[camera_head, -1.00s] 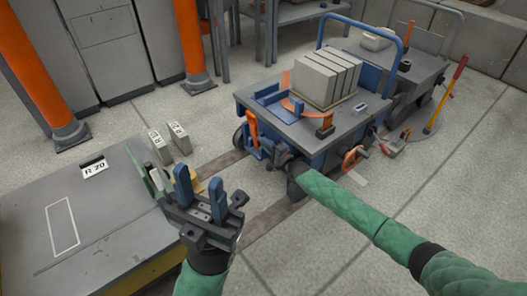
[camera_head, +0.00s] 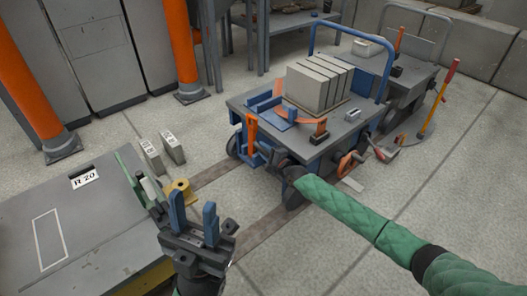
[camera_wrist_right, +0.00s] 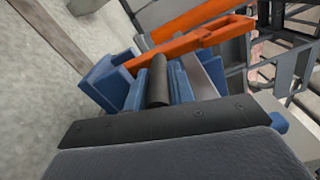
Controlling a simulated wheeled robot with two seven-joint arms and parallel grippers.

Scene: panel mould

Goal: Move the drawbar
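The orange drawbar (camera_head: 251,130) stands upright at the front left corner of the blue and grey cart (camera_head: 240,103). In the right wrist view an orange slotted bar (camera_wrist_right: 205,38) crosses behind a dark round grip, seemingly part of the drawbar. My right gripper (camera_wrist_right: 158,85) has its blue fingers on both sides of this grip, with no clear gap. In the head view my right gripper is low at the cart's front, mostly hidden by its arm. My left gripper (camera_head: 193,212) is open and empty, fingers up, beside the R 20 table.
Grey blocks (camera_head: 312,88) stand on the cart. A second cart (camera_head: 410,70) is behind it. The R 20 table (camera_head: 100,225) is at left, with a yellow spool (camera_head: 180,193) at its edge. Floor rails (camera_head: 262,228) run towards the cart. Orange posts (camera_head: 183,45) stand behind.

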